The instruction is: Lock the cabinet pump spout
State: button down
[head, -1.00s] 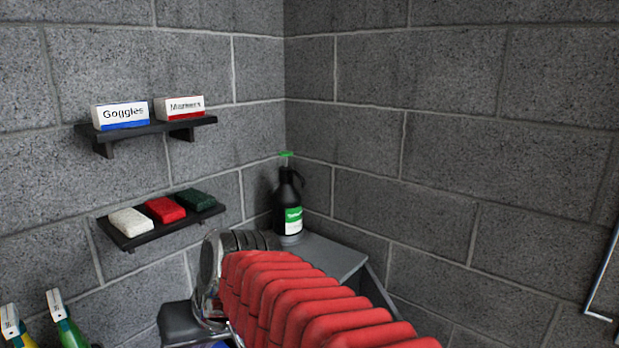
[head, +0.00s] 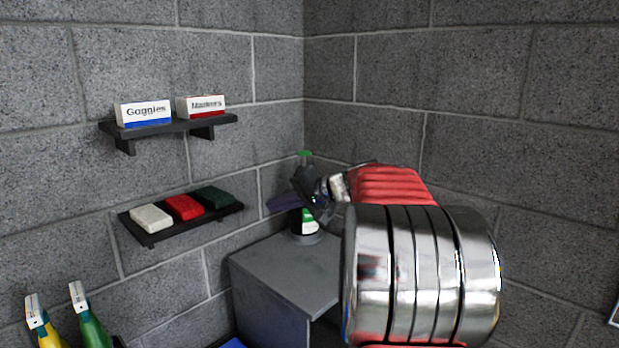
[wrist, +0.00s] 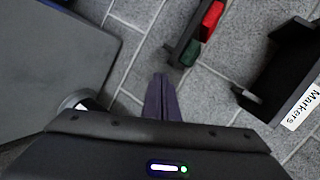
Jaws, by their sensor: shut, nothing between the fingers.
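The dark pump bottle stands upright on the grey cabinet (head: 285,265) in the wall corner. Its green pump spout (head: 304,154) shows above my arm's end, and its green and white label (head: 309,222) shows below. My gripper (head: 270,206) crosses in front of the bottle's middle in the head view and hides it, its dark purple fingers pointing left. I cannot tell if it touches the bottle. In the wrist view the fingers (wrist: 161,80) are together with nothing between them. A pale round edge (wrist: 76,101) left of them may be part of the bottle.
A lower wall shelf (head: 150,238) with white, red and green blocks is left of the gripper. An upper shelf (head: 165,127) holds Goggles and Markers boxes. Yellow and green spray bottles (head: 92,325) stand at lower left. The cabinet's front top is clear.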

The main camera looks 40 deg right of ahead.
jog(key=s+d+m+t+h, duration=0.2)
jog(key=d, duration=1.2)
jog(key=s+d+r+m+t+h, duration=0.1)
jog(key=s+d+m+t+h, duration=0.1)
jog(key=d, duration=1.2)
jog(key=shift+s+r+m+t+h, duration=0.15)
jog(key=shift+s+m+t+h, duration=0.15)
jog(key=shift+s+m+t, duration=0.2)
jog(key=shift+w, duration=0.15)
jog(key=w+a+f, duration=0.1)
jog(key=w+a, duration=0.2)
jog(key=w, duration=0.8)
jog(key=shift+a+f, duration=0.15)
